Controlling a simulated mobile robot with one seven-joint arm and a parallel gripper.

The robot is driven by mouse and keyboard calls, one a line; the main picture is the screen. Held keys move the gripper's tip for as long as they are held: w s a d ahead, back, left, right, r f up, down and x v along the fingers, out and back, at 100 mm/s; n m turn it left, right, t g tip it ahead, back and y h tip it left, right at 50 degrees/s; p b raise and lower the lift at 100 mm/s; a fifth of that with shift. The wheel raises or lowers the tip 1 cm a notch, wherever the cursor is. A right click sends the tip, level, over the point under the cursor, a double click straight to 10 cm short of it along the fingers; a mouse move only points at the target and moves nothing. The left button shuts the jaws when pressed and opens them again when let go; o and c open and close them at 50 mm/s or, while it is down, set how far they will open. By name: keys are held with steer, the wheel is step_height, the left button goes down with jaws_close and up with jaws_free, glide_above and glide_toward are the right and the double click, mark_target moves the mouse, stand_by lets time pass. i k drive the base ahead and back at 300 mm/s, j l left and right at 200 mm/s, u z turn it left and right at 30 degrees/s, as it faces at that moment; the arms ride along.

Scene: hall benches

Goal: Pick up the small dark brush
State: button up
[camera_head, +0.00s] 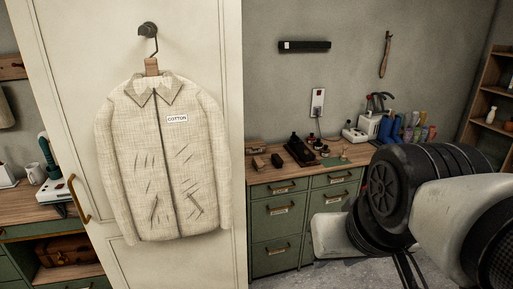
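Several small dark items lie on the wooden top of the green drawer bench (335,164) beyond the open floor. One is a small dark brownish piece (277,161) near the front left edge, with another low dark piece (257,162) beside it. Either may be the small dark brush, but they are too small to tell. My arm fills the lower right of the view, well in front of the bench. My gripper cannot be made out, and no fingertips show clearly.
A cream jacket labelled COTTON (165,165) hangs on a pale cabinet door (215,40) at left. A longer dark object (300,150), a white device (357,134) and colourful upright items (412,134) stand on the bench. Shelves (487,100) stand at right.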

mark_target(277, 159)
steer(key=i+l+u, duration=0.2)
steer(key=i+l, duration=0.45)
steer(key=i+l+u, duration=0.15)
steer(key=i+l, duration=0.65)
steer(key=i+l+u, duration=0.2)
steer(key=i+l, duration=0.5)
steer(key=l, duration=0.15)
